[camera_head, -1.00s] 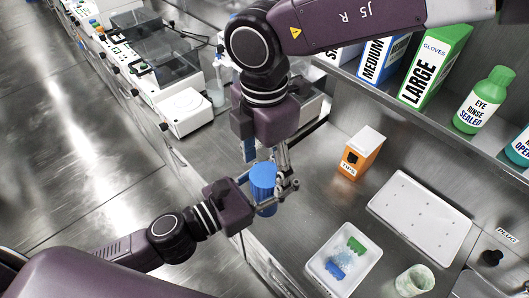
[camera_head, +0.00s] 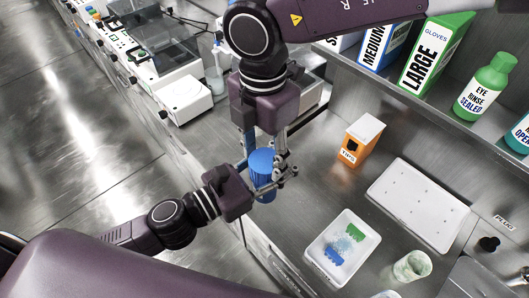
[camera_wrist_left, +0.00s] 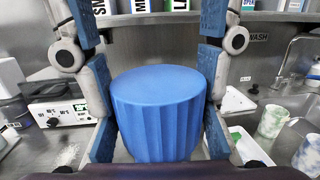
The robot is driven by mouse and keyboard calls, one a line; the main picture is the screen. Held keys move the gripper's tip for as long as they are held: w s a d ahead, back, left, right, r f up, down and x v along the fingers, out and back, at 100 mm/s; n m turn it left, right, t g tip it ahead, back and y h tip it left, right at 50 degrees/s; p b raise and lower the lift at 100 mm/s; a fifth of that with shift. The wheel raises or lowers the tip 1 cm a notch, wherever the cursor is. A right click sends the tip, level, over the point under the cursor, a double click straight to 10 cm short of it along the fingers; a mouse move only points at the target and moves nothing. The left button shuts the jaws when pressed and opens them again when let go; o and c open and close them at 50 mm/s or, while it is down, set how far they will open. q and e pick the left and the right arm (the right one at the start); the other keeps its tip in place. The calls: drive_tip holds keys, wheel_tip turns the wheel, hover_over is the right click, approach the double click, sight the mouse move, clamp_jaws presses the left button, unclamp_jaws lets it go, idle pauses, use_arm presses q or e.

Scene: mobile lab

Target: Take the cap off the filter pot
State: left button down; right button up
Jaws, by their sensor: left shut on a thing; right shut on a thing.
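The blue filter pot (camera_head: 264,184) stands between my two grippers in the head view, over the front edge of the bench. Its wide ribbed blue cap (camera_wrist_left: 158,105) fills the middle of the left wrist view, with a smooth flat top. My left gripper (camera_head: 276,184) comes in from the left, shut around the pot from the side. My right gripper (camera_head: 266,156) points down from above, its fingers on either side of the blue top, shut on the cap. The join between cap and pot is hidden, so I cannot tell whether they are apart.
An orange tips box (camera_head: 360,142), a white perforated board (camera_head: 420,205), a white tray (camera_head: 368,253) with blue and green pieces, and a cup (camera_head: 412,266) stand on the bench. A shelf with glove boxes (camera_head: 437,50) is behind. Lab devices (camera_head: 180,97) stand at left.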

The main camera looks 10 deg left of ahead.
drive_tip(key=shift+w+a+n, duration=0.1)
drive_tip(key=shift+w+n, duration=0.1)
drive_tip(key=shift+n, duration=1)
drive_tip(key=shift+w+r, duration=0.1)
drive_tip(key=shift+w, duration=0.05)
drive_tip(key=o, duration=1.1)
drive_tip(key=shift+o, duration=0.9)
drive_tip(key=shift+r, duration=0.1)
